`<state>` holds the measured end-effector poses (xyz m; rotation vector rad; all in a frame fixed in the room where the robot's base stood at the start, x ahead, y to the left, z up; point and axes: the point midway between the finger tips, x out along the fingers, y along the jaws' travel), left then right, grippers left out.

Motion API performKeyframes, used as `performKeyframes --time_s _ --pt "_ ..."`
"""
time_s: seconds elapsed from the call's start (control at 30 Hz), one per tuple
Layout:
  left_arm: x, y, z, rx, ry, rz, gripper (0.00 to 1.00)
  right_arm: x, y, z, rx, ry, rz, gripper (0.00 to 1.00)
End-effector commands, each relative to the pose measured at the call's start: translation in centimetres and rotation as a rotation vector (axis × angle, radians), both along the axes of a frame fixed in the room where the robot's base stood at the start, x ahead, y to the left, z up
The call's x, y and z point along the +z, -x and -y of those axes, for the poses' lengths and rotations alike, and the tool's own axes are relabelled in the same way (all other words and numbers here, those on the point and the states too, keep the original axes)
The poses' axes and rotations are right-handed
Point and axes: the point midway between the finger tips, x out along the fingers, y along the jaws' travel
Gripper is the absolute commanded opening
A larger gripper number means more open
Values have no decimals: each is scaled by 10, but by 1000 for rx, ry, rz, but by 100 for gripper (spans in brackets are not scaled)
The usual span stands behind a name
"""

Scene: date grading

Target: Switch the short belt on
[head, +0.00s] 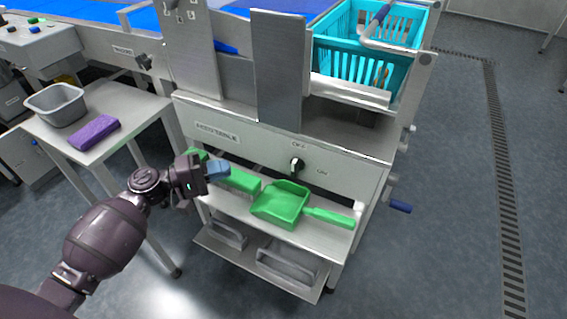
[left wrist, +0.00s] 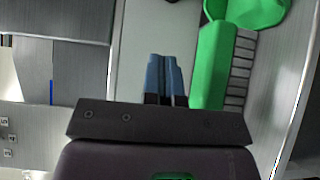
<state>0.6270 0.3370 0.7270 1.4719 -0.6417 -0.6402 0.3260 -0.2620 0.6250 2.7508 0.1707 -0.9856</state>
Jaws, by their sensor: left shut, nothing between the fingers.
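A black rotary switch (head: 297,165) sits on the light grey front panel of the machine in the head view. "OFF" is printed above it and "ON" to its right. The knob looks turned towards the upper right; its exact setting is hard to read. My left gripper (head: 217,169) is shut and empty, left of the switch and in front of the panel, near the green brush. In the left wrist view its blue fingertips (left wrist: 164,78) are together. The short belt itself cannot be made out. My right gripper is not in view.
Below the panel, a shelf (head: 335,230) holds a green dustpan (head: 281,204) and a green brush (head: 243,181), also in the left wrist view (left wrist: 213,65). A turquoise crate (head: 340,60) stands above.

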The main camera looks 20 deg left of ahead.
Motion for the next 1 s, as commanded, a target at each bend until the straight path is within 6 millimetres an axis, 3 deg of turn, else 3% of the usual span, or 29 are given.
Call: performKeyframes --time_s 0.37,0.9,1.0 --pt "0 -7 8 0 -1 1 0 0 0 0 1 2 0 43" --pt "-1 -69 74 0 -2 -1 0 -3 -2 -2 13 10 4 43" --pt "0 -68 88 0 -3 0 0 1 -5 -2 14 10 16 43"
